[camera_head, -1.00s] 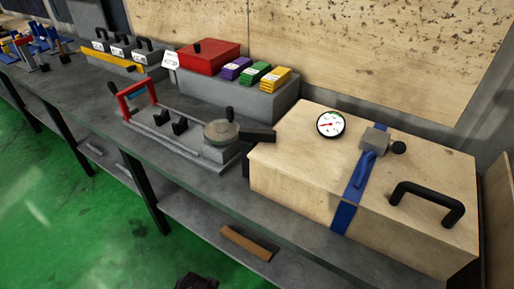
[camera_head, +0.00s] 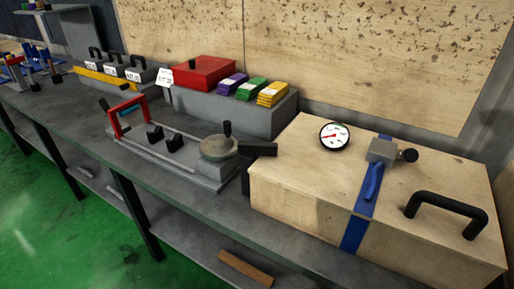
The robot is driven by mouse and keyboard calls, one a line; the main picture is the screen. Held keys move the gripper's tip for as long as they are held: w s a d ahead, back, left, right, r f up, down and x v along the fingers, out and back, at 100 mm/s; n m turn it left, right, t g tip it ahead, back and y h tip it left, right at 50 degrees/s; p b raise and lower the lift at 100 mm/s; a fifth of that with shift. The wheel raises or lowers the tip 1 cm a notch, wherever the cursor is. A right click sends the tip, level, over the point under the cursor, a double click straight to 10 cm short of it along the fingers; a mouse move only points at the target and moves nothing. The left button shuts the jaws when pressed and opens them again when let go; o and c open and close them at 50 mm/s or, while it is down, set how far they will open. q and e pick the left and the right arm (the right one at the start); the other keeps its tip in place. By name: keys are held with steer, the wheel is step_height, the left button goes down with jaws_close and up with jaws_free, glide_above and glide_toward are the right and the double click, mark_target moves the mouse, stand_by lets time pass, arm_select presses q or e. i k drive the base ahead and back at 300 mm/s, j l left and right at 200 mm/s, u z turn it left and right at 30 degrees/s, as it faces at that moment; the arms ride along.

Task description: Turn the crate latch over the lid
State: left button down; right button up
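The wooden crate (camera_head: 300,190) stands at the right end of the grey bench. Its lid (camera_head: 310,145) looks closed. A blue band (camera_head: 356,232) runs across the lid and down the front side. On the band sits a grey block (camera_head: 382,150) with a black knob (camera_head: 409,155) and a blue lever-like piece (camera_head: 373,182), which appears to be the latch; it lies along the band toward the front edge. A black handle (camera_head: 445,208) is on the lid's right part. Neither of my grippers is in view.
A round gauge (camera_head: 334,135) sits on the lid. Left of the crate, a grey fixture (camera_head: 200,172) holds a round disc (camera_head: 219,147) and a red frame (camera_head: 126,113). Behind are a red box (camera_head: 204,73) and coloured blocks (camera_head: 272,94). A wooden board rises behind the bench.

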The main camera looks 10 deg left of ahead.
mark_target(243, 147)
steer(key=i+j+z, duration=0.2)
steer(key=j, duration=0.3)
steer(key=j+z, duration=0.2)
steer(key=j, duration=0.35)
steer(key=j+z, duration=0.2)
steer(key=j, duration=0.3)
steer(key=i, duration=0.05)
